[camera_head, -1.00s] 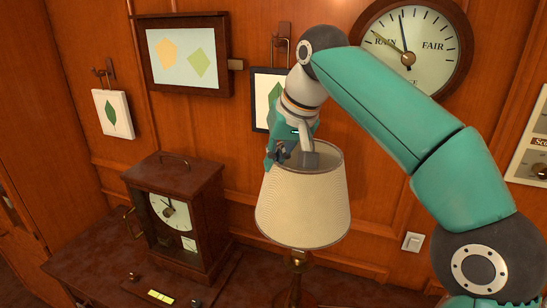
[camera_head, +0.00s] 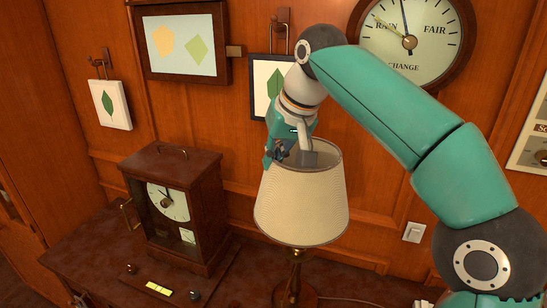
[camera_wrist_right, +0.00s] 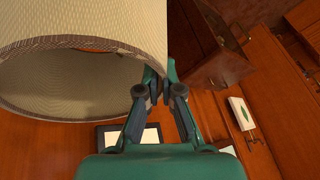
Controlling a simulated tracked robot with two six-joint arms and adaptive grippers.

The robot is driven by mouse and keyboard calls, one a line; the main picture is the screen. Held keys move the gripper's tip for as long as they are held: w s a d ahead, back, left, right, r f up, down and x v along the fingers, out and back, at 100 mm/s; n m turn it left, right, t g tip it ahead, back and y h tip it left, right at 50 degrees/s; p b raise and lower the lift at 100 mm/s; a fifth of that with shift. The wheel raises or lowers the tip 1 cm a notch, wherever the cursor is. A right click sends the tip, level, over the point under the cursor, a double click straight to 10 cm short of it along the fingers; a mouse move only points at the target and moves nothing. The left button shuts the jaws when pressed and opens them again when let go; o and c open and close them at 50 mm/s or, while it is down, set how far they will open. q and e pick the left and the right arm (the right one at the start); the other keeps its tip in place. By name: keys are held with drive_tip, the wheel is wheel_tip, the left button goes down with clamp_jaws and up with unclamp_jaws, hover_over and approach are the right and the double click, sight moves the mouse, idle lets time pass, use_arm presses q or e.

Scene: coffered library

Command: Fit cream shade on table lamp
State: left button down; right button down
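The cream shade (camera_head: 301,207) is upright, with its open top facing up, over the brass stem of the table lamp (camera_head: 293,284). Its lower rim hides the lamp's top, so I cannot tell whether the shade is seated. My right gripper (camera_head: 292,158) is at the shade's upper rim in the head view. In the right wrist view the shade (camera_wrist_right: 95,25) fills the upper left, and the right gripper (camera_wrist_right: 155,88) has its fingers closed on either side of the shade's wall. My left gripper is not in view.
A wooden mantel clock (camera_head: 176,207) stands left of the lamp on the dark table (camera_head: 90,262). A small level (camera_head: 158,288) lies in front of it. Framed pictures (camera_head: 183,42) and a large round dial (camera_head: 410,40) hang on the panelled wall behind. A light switch (camera_head: 413,232) is at right.

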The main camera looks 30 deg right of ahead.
drive_tip(key=shift+p, duration=0.45)
idle(1.1)
wheel_tip(320, 180, down, 14)
drive_tip(key=b, duration=1.1)
idle(4.2)
drive_tip(key=c, duration=1.2)
unclamp_jaws()
drive_tip(key=shift+c, duration=0.2)
